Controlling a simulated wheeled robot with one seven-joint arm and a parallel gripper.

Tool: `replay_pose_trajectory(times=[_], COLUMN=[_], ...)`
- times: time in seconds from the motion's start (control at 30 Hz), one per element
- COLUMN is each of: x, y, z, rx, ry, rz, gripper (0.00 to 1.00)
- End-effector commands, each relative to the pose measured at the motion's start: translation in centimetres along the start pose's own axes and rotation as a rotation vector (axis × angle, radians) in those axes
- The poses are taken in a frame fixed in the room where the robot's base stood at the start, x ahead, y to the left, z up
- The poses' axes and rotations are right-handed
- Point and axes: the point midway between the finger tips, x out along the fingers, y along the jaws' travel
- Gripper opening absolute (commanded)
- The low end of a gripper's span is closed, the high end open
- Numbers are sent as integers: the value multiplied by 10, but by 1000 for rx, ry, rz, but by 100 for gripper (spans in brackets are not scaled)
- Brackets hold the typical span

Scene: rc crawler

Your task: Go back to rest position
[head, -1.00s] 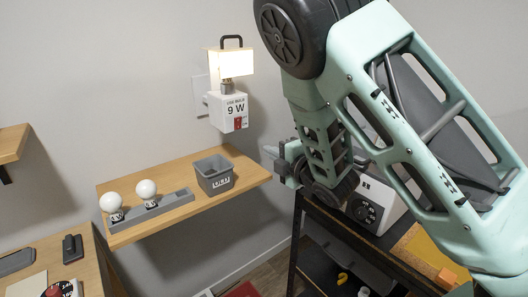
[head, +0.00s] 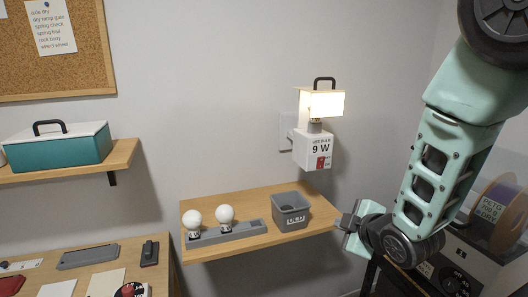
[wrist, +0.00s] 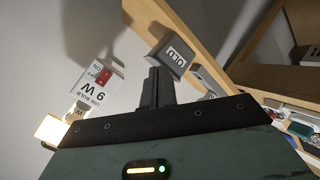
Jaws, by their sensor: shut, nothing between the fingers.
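My gripper (head: 349,222) is at the right end of the wooden wall shelf in the head view, shut and empty. In the wrist view its dark fingers (wrist: 157,88) are together, with the grey bin marked OLD (wrist: 172,58) just beyond them. The same grey bin (head: 291,211) stands on the shelf in the head view; its inside is mostly hidden. A lit lamp (head: 322,103) with a white shade stands on a white wall box marked 9 W (head: 313,149), which has a red switch.
The wooden shelf (head: 250,251) also carries a grey holder (head: 245,231) with two white bulbs. A teal box (head: 60,147) stands on another shelf at left. A desk with several items is at lower left. A grey machine (head: 465,262) stands at lower right, close to my arm.

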Motion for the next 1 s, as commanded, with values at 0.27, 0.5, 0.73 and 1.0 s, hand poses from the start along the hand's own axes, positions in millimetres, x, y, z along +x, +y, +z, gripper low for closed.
replay_pose_trajectory(times=[0.27, 0.5, 0.73, 1.0], x=[-78, -186, -253, -263], y=[-80, -136, -158, -161], z=[-45, -62, -56, -55], rx=[396, 545, 565, 566], ry=[-222, -519, -732, -766], rz=[-403, -653, -724, -729], gripper=[0, 0, 0, 0])
